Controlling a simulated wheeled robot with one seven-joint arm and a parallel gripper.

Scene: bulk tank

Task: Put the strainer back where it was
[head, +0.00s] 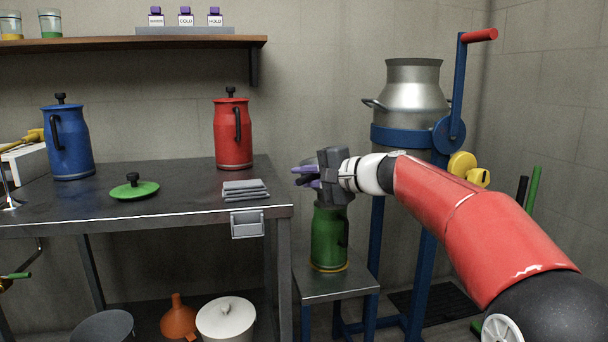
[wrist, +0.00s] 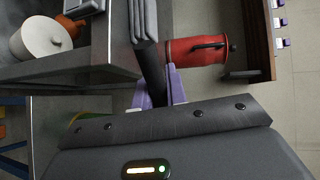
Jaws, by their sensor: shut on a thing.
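My gripper (head: 304,176) reaches left above the small side table, near the bench's right end. In the wrist view, its purple fingers (wrist: 160,88) are shut on a dark bar (wrist: 152,76), which looks like the strainer's handle. I cannot make out the strainer's bowl or mesh in either view. A green can (head: 329,238) stands upright on the side table (head: 338,287), below my gripper. My gripper hides the can's mouth. A green lid (head: 134,188) with a black knob lies on the bench.
The steel bench (head: 180,195) holds a blue can (head: 68,145), a red can (head: 233,135) and a folded grey cloth (head: 245,189). A metal vessel (head: 413,95) stands in a blue frame at right. A white pot (head: 226,318) and orange funnel (head: 179,319) are below the bench.

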